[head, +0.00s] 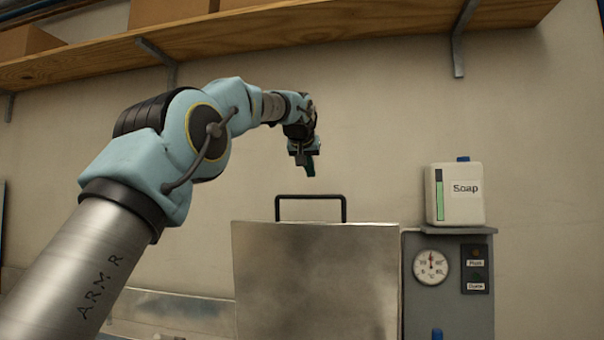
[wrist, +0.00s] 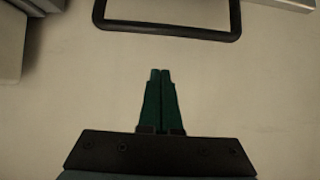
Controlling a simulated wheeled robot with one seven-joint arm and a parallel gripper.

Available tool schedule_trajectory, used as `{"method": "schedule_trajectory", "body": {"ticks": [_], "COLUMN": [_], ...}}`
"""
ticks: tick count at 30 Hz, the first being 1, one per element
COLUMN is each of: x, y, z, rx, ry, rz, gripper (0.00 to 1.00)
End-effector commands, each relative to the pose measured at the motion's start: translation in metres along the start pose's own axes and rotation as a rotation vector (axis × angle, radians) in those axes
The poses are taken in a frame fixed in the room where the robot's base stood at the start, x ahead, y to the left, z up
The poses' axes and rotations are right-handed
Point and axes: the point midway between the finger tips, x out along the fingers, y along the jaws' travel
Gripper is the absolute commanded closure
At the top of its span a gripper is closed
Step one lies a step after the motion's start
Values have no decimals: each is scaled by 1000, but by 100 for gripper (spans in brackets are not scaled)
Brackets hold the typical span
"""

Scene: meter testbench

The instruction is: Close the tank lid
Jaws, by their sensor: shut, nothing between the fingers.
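The tank lid (head: 315,285) is a flat brushed-metal panel that stands raised in the middle of the head view, its broad face towards the camera. A black bar handle (head: 311,197) is on its top edge. My gripper (head: 311,174) points down, just above the handle, with a small gap in the picture. In the wrist view my gripper (wrist: 160,72) has its two green fingers together and empty. The handle (wrist: 166,27) crosses the top of that view, apart from the fingertips. The tank's opening is hidden in these views.
Right of the lid stands a grey control box (head: 450,305) with a dial gauge (head: 431,266) and a button panel (head: 475,268). A white soap container (head: 455,197) sits on top. A wooden shelf (head: 330,38) runs above. A low metal surface (head: 175,310) lies left of the lid.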

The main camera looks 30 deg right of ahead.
Motion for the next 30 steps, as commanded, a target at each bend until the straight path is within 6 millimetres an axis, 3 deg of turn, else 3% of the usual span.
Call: {"method": "schedule_trajectory", "body": {"ticks": [14,30], "x": [80,58], "y": [-1,-1], "z": [-2,28], "rx": [0,1], "ry": [-3,-1], "rz": [0,-1], "gripper": [100,100]}}
